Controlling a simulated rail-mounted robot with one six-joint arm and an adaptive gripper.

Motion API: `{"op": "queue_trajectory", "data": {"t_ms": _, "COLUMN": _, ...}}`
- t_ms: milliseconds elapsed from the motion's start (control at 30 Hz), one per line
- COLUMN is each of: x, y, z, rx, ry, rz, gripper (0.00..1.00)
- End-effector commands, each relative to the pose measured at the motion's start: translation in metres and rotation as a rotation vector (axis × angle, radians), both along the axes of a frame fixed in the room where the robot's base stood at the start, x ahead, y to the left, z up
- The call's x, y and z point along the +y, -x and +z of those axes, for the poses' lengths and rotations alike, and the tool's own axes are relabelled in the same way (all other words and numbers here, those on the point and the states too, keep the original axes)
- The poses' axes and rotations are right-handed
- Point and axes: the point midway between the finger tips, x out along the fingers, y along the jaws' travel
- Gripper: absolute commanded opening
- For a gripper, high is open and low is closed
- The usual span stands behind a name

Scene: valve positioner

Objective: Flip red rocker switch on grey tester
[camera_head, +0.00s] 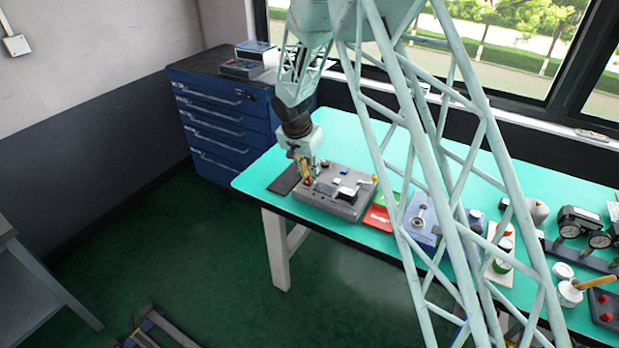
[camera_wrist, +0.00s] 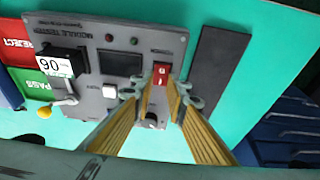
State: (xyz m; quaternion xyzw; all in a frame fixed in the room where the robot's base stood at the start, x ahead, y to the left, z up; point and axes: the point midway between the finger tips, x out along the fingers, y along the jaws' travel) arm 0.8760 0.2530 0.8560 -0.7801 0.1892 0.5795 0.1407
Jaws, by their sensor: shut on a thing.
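The grey module tester (camera_head: 340,208) sits near the left end of the table. It also shows in the wrist view (camera_wrist: 90,26), with its red rocker switch (camera_wrist: 161,74) near the panel's right edge. My gripper (camera_head: 308,182) is over the tester's left part and points down. In the wrist view, its two yellow fingers (camera_wrist: 158,92) straddle the switch and are shut on it, with the contact partly hidden. A grey knob (camera_wrist: 152,122) shows between the fingers. I cannot tell which way the switch is tilted.
The tester carries a white button (camera_wrist: 110,91), a dark screen (camera_wrist: 121,63), a module marked 90 (camera_wrist: 54,66) and a yellow-tipped lever (camera_wrist: 44,112). A dark pad (camera_wrist: 216,72) lies beside it. Red and green trays (camera_head: 378,219), a blue device and gauges (camera_head: 598,240) stand to the right.

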Motion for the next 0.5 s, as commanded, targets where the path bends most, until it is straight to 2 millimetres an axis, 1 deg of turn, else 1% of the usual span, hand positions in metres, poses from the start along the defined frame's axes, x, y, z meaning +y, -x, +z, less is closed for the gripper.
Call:
{"op": "queue_trajectory", "data": {"t_ms": 267, "x": -0.001, "y": 0.0007, "z": -0.0002, "rx": 0.001, "ry": 0.002, "rz": -0.001, "gripper": 0.03}}
{"op": "queue_trajectory", "data": {"t_ms": 300, "x": -0.001, "y": 0.0008, "z": -0.0003, "rx": 0.001, "ry": 0.002, "rz": -0.001, "gripper": 0.14}}
{"op": "queue_trajectory", "data": {"t_ms": 433, "x": -0.0006, "y": 0.0005, "z": -0.0002, "rx": 0.0, "ry": 0.001, "rz": 0.0, "gripper": 0.26}}
{"op": "queue_trajectory", "data": {"t_ms": 500, "x": -0.0004, "y": 0.0004, "z": -0.0001, "rx": 0.0, "ry": 0.001, "rz": 0.0, "gripper": 0.27}}
